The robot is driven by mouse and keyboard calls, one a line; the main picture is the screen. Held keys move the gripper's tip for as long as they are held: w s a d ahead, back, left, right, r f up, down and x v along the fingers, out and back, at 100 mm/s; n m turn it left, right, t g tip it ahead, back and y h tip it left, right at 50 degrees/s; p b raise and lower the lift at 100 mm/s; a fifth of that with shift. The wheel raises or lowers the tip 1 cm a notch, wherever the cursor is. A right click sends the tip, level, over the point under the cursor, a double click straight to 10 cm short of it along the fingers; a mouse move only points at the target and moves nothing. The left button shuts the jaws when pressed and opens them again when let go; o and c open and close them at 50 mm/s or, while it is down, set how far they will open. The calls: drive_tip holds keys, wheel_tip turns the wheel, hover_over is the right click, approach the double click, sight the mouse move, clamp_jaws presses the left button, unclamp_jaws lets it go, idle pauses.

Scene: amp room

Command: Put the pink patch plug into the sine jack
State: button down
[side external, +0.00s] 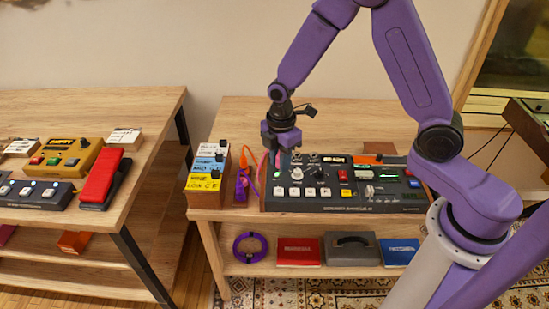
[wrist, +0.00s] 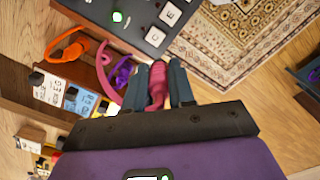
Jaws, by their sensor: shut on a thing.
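My gripper (side external: 280,150) is above the back left corner of the dark control panel (side external: 335,206). In the wrist view its fingers (wrist: 158,80) are shut on the pink patch plug (wrist: 157,92). A pink cable (wrist: 103,62) loops to the left of the fingers. In the side external view only a small bit of pink shows below the fingers, so the plug's tip is hard to make out. Small jacks (side external: 312,157) line the panel's back left area. Their labels are too small to read, so I cannot tell which is the sine jack.
Orange (wrist: 68,48) and purple (wrist: 122,72) cables hang left of the panel. Knobs and buttons rise from the panel. The shelf below holds a purple coil (side external: 250,247) and flat cases. Table space behind the boxes is clear.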

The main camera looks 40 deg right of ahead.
idle(0.3)
drive_tip(key=shift+w+d+f, duration=1)
drive_tip(key=shift+w+d, duration=0.85)
drive_tip(key=shift+w, duration=0.05)
drive_tip(key=shift+w+d+f, duration=1)
drive_tip(key=shift+w+d, duration=0.8)
drive_tip(key=shift+w, duration=0.1)
drive_tip(key=shift+w+d+f, duration=1)
drive_tip(key=shift+w+d, duration=0.85)
drive_tip(key=shift+w, duration=0.05)
drive_tip(key=shift+f, duration=1.45)
drive_tip(key=shift+c, duration=2.4)
unclamp_jaws()
wheel_tip(320, 180, up, 7)
